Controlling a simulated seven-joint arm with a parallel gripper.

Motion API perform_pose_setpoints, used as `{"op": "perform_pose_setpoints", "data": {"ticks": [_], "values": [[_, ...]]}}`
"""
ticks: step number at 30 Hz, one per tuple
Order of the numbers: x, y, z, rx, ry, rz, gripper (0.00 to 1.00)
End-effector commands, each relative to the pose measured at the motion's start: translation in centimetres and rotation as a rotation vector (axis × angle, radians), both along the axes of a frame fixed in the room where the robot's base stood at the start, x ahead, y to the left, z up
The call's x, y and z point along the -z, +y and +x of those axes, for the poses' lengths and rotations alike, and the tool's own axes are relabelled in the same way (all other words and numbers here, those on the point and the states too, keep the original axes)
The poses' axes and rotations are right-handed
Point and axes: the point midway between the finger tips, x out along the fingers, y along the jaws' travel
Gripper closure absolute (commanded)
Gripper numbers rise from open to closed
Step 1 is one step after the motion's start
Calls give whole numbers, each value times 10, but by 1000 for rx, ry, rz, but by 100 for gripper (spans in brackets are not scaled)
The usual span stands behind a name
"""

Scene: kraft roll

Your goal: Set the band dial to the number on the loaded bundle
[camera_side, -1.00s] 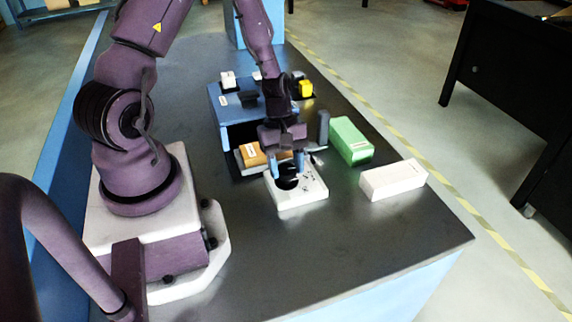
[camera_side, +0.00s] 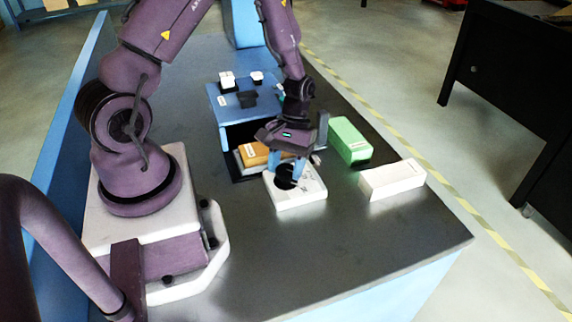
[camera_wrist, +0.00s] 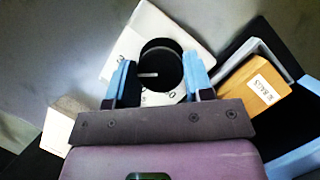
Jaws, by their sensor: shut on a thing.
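The band dial is a black round knob (camera_wrist: 161,66) on a white plate (camera_side: 313,188). The knob has a pale pointer line, which points left in the wrist view. My gripper (camera_wrist: 160,82) is shut on the knob, one blue finger on each side. Some dark marks on the plate show near the knob, partly hidden by the fingers, and I cannot read them surely. An orange-brown bundle (camera_wrist: 252,92) with a white label lies in a tray beside the dial; it also shows in the side view (camera_side: 252,153). Its label is too small to read surely.
A blue housing (camera_side: 229,109) with small switches on top stands behind the bundle. A green box (camera_side: 349,141) and a white box (camera_side: 392,180) stand right of the dial. A dark upright post (camera_side: 323,130) is close to my gripper. The front of the table is clear.

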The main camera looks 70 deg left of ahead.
Motion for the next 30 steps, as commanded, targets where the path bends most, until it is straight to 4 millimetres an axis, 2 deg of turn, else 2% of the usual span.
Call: {"op": "perform_pose_setpoints", "data": {"ticks": [18,19,21,22,30], "values": [[-1,1,1,44,-3,2,76],[-1,1,1,44,-3,2,48],[-1,1,1,44,-3,2,32],[-1,1,1,43,-2,2,29],[-1,1,1,42,-1,1,29]]}}
